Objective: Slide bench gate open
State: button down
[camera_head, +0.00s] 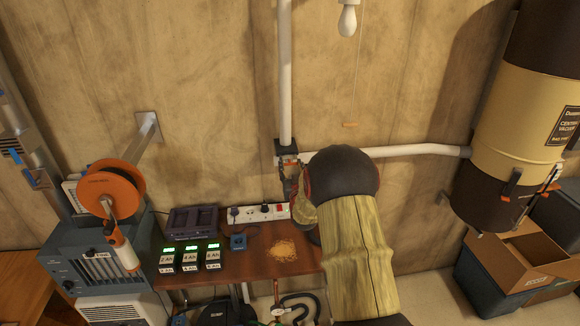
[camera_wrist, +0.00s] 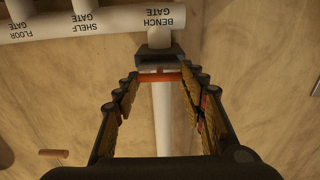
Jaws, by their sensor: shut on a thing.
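The bench gate (camera_wrist: 160,56) is a dark grey block on a white pipe, below the upside-down label "BENCH GATE" in the wrist view. An orange-red bar (camera_wrist: 160,77), its pull tab, sticks out from the block between my fingertips. My gripper (camera_wrist: 162,82) is shut on this bar, with one padded finger at each end of it. In the head view the gate (camera_head: 287,157) sits on the vertical pipe at the pipe junction above the bench. My gripper (camera_head: 292,182) is just below it there, partly hidden by my arm. How far the gate is slid is unclear.
White pipes (camera_head: 420,150) run along the wall to a vacuum canister (camera_head: 515,120). A pull cord with a wooden handle (camera_head: 350,125) hangs nearby. The wooden bench (camera_head: 225,265) below holds chargers, a power strip (camera_head: 258,213) and sawdust. An orange reel (camera_head: 110,190) stands left.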

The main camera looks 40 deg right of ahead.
aim_at(290, 164)
jog(key=b+v, duration=0.1)
jog(key=v, duration=0.1)
jog(key=shift+s+a, duration=0.15)
jog(key=shift+s, duration=0.2)
jog(key=shift+f, duration=0.15)
jog(key=shift+s, duration=0.1)
jog(key=c, duration=1.5)
grip_release()
jog(key=shift+c, duration=0.2)
jog(key=shift+o, duration=1.2)
jog(key=shift+s+a, duration=0.15)
jog(key=shift+o, duration=1.4)
jog(key=v, duration=1.2)
